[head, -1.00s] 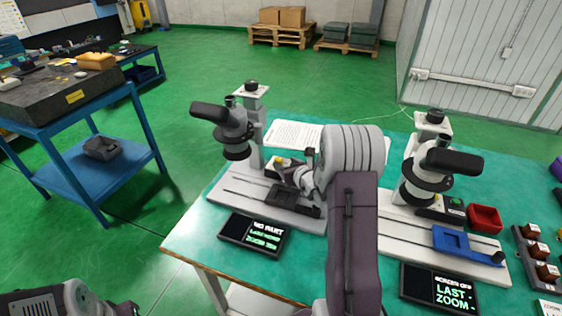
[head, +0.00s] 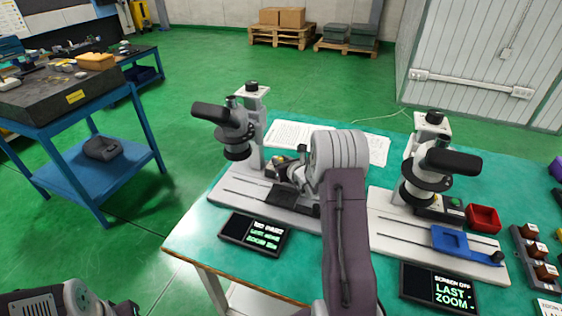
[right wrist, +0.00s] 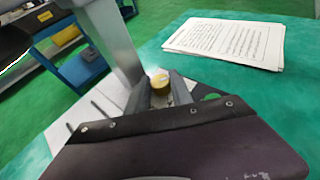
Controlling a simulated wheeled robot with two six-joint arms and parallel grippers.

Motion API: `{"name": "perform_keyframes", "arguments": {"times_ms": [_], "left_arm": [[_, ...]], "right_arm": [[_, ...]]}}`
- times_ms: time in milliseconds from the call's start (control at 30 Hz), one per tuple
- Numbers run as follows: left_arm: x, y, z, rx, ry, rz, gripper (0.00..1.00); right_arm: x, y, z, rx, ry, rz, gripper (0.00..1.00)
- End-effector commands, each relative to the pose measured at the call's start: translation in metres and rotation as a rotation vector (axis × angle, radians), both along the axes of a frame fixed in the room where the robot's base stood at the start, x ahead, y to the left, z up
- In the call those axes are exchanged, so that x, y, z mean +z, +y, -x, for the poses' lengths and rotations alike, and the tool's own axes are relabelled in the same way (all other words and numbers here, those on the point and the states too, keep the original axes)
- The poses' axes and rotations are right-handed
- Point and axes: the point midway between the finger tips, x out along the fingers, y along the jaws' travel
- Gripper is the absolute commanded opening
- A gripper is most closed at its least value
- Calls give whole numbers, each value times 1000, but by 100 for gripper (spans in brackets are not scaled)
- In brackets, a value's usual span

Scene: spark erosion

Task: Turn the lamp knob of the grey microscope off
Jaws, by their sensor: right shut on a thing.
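The grey microscope (head: 236,128) stands on a pale base plate (head: 240,192) at the left of the teal table. Its lamp knob is a small brass-yellow cap (right wrist: 160,82) low beside the column, seen in the right wrist view. My right gripper (right wrist: 161,92) is shut on the knob, one dark finger on each side. In the head view the right gripper (head: 279,168) is at the microscope's foot and the knob is hidden there. My left arm shows at the lower left edge, but its gripper cannot be made out.
A second, white and black microscope (head: 428,165) stands to the right, with a red bin (head: 484,219) and a blue tray (head: 449,239) near it. Display panels (head: 254,233) lie in front. Paper sheets (head: 374,149) lie behind my right arm.

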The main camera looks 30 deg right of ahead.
Motion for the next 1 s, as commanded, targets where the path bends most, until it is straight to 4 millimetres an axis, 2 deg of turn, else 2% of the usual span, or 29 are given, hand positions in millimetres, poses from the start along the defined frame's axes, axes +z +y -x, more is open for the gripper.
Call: {"name": "perform_keyframes", "arguments": {"times_ms": [267,700,1000], "left_arm": [[8,0,0,0,0,0,36],[34,0,0,0,0,0,36],[29,0,0,0,0,0,36]], "right_arm": [[2,-4,1,121,1,1,0],[1,-10,-1,499,0,0,0],[-2,-11,-2,704,0,1,0]]}}
